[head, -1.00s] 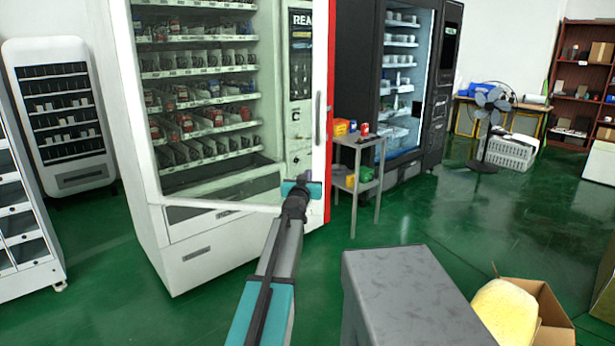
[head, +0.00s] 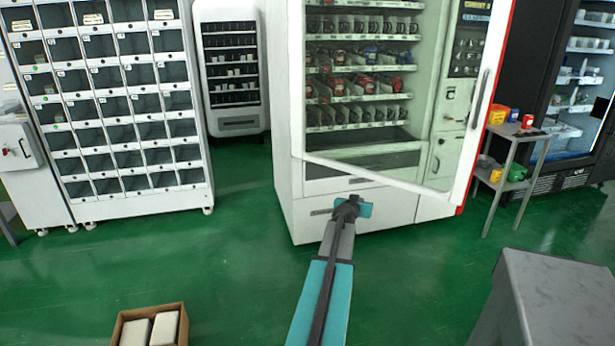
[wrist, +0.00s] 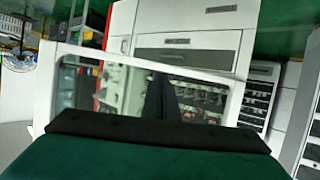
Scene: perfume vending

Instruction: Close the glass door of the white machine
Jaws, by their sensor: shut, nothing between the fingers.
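The white machine (head: 295,215) stands at centre right in the head view, with shelves of goods behind glass. Its glass door (head: 386,183) has a white frame, a red outer edge and a long handle (head: 480,98) on the right. The door stands ajar, its handle side swung out from the body. My gripper (head: 368,209) is in front of the lower white panel, below the door's bottom edge in the picture; its fingertips are hard to make out there. The wrist view shows its dark fingers (wrist: 160,97) together and empty, overlapping the framed glass; contact cannot be told.
A small grey table (head: 518,134) with coloured items stands right of the machine, before a black machine (head: 555,185). A grey box (head: 550,300) is at lower right, an open carton (head: 152,308) at lower left. A white locker cabinet (head: 140,207) stands left. Green floor between is clear.

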